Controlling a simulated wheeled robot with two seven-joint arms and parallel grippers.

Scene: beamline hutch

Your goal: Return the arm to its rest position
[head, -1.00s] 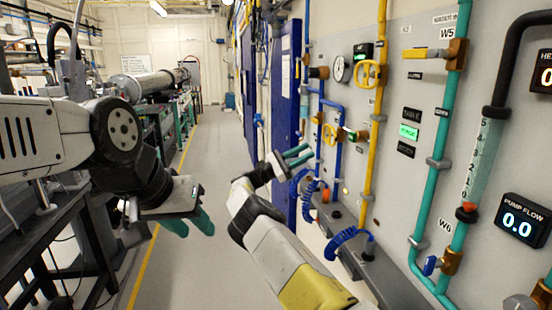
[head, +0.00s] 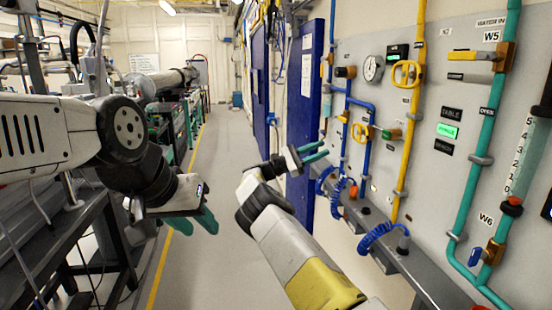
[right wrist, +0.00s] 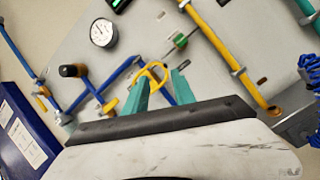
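My right arm reaches up from the bottom of the head view. Its right gripper (head: 326,150) has teal fingers pointing right, in front of the blue door and the left side of the pipe panel. In the right wrist view the two fingers (right wrist: 160,84) stand apart; a yellow valve handle shows behind the gap. I see nothing held between them. My left gripper (head: 202,228) hangs over the aisle at the left of the head view, with teal fingers pointing down and apart, apparently empty.
The grey panel (head: 455,92) at right carries pipes, a yellow valve handle (head: 407,73), a gauge (head: 374,68) and a green-lit display (head: 447,130). Blue coiled hoses (head: 380,236) and a ledge are near my right arm. Dark benches line the left. The aisle floor (head: 222,150) is clear.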

